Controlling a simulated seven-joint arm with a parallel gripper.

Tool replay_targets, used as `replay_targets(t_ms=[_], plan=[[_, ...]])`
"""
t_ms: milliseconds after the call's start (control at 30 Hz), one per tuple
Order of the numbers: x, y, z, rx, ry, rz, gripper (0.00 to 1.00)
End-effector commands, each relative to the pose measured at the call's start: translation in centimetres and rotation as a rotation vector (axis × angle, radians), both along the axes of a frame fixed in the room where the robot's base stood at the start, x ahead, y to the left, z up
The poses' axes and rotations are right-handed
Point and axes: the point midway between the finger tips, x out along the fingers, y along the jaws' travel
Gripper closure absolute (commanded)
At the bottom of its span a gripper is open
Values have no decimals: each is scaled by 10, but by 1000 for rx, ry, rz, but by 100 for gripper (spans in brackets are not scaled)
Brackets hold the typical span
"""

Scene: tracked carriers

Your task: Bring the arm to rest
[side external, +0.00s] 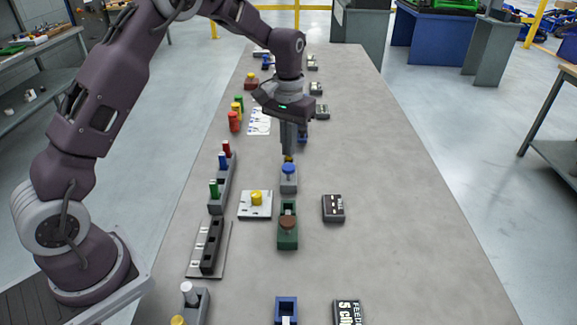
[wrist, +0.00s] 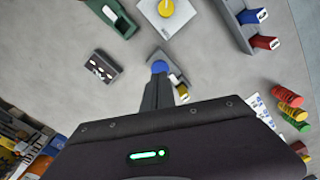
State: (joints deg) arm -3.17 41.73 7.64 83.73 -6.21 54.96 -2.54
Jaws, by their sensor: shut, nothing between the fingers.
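My gripper (side external: 288,150) hangs from the arm over the middle of the long table, pointing down, shut and empty. A grey carrier (side external: 289,184) with a blue round top (side external: 288,168) stands just below and in front of the fingertips in the side view. In the wrist view my gripper (wrist: 158,82) shows as dark closed fingers, with the blue top (wrist: 160,67) just beyond their tips. Whether the fingers touch it I cannot tell.
A grey rack (side external: 221,190) holds red, blue and green pieces. The table's right side (side external: 420,220) is clear.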

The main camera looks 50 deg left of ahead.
Motion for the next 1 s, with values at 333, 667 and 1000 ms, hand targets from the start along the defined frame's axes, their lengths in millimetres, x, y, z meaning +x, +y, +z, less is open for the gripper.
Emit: replay_targets(t_ms=[333,667,1000], plan=[[-117,-37,149,-10,-216,-96,100],[-296,-61,170,50,-459,-240,100],[-317,-62,160,65,-489,-258,100]])
